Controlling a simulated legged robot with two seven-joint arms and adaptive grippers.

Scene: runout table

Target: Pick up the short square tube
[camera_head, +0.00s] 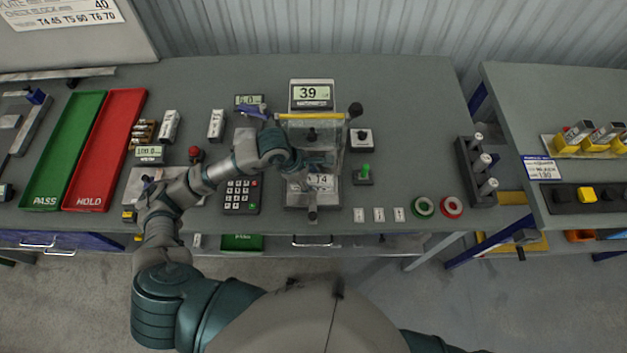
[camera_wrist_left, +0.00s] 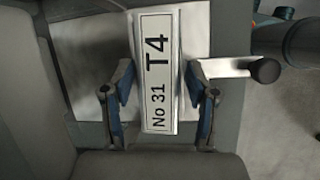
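A short white block with the label "No 31 T4" (camera_wrist_left: 158,70) stands out in the left wrist view; I take it for the short square tube. In the head view its label (camera_head: 320,181) shows on the tester in the middle of the bench. My left gripper (camera_wrist_left: 160,95) has one blue-padded finger on each side of this block, very close to its long edges. Whether the pads press on it is not clear. In the head view my left gripper (camera_head: 312,163) is over the tester, partly hidden by my arm. My right gripper is out of view.
The tester's display (camera_head: 311,93) reads 39. Two other white labelled blocks (camera_head: 169,127) (camera_head: 216,125) stand at left. A green PASS tray (camera_head: 68,150) and red HOLD tray (camera_head: 110,150) lie farther left. A lever with a dark knob (camera_wrist_left: 264,71) is beside the labelled block.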

